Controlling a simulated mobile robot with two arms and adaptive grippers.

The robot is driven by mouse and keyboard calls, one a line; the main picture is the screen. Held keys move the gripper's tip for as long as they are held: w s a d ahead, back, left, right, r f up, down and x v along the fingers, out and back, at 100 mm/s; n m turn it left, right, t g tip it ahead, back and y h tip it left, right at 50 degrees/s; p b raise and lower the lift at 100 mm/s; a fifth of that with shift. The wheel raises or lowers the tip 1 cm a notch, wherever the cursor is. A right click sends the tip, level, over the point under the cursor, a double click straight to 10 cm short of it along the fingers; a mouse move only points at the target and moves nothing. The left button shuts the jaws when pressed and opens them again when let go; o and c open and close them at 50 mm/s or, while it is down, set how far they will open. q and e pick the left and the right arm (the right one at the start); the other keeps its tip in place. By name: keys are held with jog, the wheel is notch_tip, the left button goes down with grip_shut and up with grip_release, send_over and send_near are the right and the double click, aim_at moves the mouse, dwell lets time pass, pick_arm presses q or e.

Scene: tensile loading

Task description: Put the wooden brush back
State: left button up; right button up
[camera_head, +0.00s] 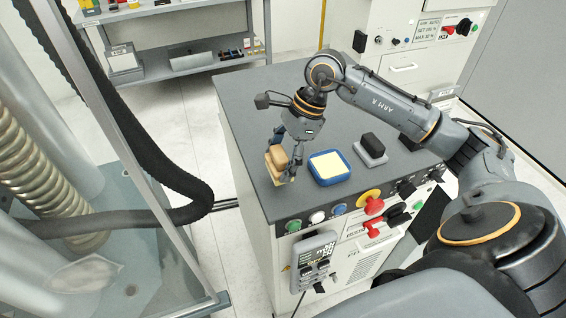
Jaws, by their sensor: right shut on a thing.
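The wooden brush (277,157) is a tan block near the left edge of the dark worktop of the cabinet. My right gripper (284,161) reaches down from above and is shut on it. The fingers cover part of the brush. A paler tan part shows just below the block; I cannot tell whether it belongs to the brush or is a holder under it. I cannot tell whether the brush touches the worktop. My left gripper is not in view.
A blue tray (317,178) with a cream pad is just right of the brush. A black block on a grey base (371,148) stands farther right. Knobs and buttons line the cabinet front (345,235). A frame with a black hose (150,170) is at left. The worktop's back left is clear.

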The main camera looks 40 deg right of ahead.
aim_at(283, 169)
jog(key=shift+w+d+f, duration=0.1)
jog(key=shift+d+f, duration=0.1)
jog(key=f, duration=0.1)
jog(key=f+p, duration=0.1)
jog(key=f, duration=0.1)
jog(key=shift+d, duration=0.3)
jog(key=shift+f, duration=0.3)
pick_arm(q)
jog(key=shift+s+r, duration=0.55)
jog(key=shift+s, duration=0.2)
pick_arm(e)
jog(key=shift+w+f, duration=0.1)
jog(key=shift+f, duration=0.1)
jog(key=o, duration=1)
jog(key=shift+r, duration=0.1)
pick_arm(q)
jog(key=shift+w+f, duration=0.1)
